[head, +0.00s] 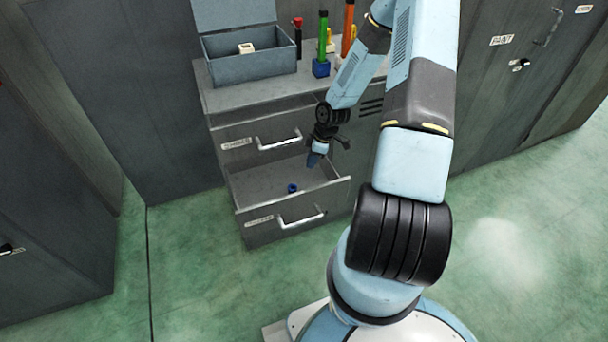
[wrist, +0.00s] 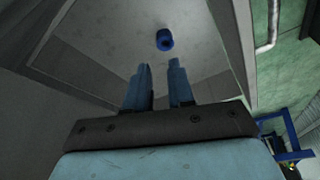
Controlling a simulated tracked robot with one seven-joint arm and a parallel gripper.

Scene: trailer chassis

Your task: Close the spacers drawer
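The lower drawer (head: 262,232) of the grey cabinet is pulled well out, with a white bar handle (head: 301,219) and a label too small to read surely. A small blue ring-like part (head: 292,188) lies on its floor; it also shows in the wrist view (wrist: 165,40), beyond the fingertips. My gripper (head: 315,160) points down over the right back part of this open drawer, apart from the handle. In the wrist view its two blue fingers (wrist: 159,72) stand apart with nothing between them.
The upper drawer (head: 240,143) above it looks slightly out, with its own handle (head: 278,142). On the cabinet top are an open grey box (head: 250,70), a green cylinder on a blue base (head: 322,45) and other coloured items. Green floor (head: 190,270) in front is clear.

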